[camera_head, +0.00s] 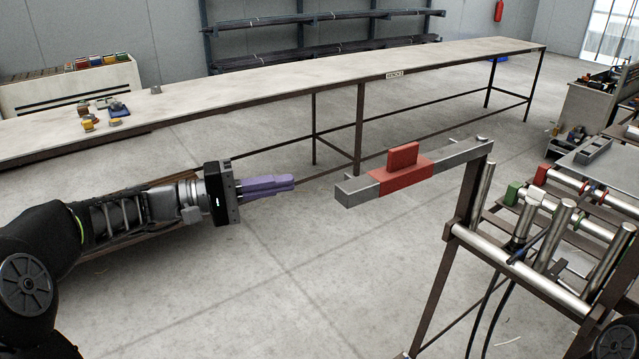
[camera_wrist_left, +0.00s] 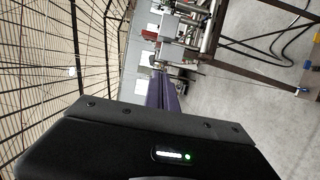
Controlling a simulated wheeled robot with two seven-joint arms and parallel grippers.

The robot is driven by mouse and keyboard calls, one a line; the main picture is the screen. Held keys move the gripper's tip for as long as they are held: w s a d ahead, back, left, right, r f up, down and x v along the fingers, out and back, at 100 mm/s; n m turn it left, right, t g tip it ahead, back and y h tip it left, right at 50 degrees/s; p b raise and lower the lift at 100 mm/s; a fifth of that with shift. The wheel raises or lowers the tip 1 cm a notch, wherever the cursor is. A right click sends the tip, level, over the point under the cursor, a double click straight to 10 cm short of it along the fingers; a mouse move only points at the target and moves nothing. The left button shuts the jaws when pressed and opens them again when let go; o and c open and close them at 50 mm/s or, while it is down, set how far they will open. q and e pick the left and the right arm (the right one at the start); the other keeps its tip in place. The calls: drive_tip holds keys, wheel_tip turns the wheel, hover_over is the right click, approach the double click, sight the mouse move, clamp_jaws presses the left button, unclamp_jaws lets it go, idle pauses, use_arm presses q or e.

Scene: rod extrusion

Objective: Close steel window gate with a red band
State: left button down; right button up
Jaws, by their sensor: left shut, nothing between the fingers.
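The steel window gate (camera_head: 457,158) is a grey bar that sticks out to the left from the machine frame in the head view. A red band (camera_head: 405,175) with a raised red block wraps its left part. My left gripper (camera_head: 292,181) has purple fingers, is shut and empty, and points right toward the gate's free end. A clear gap lies between its fingertips and the bar. The purple fingers also show in the left wrist view (camera_wrist_left: 163,92). My right gripper is not in view.
The machine frame (camera_head: 520,265) with steel rollers and cables stands at the right. A long table (camera_head: 300,72) runs across the back, with small coloured items at its left. A dark rack (camera_head: 325,42) stands behind it. The floor between gripper and frame is clear.

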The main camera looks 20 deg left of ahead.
use_arm(q)
drive_tip(key=d+p, duration=0.3)
drive_tip(key=d, duration=0.4)
drive_tip(key=shift+w+d, duration=0.25)
drive_tip(key=shift+d, duration=0.15)
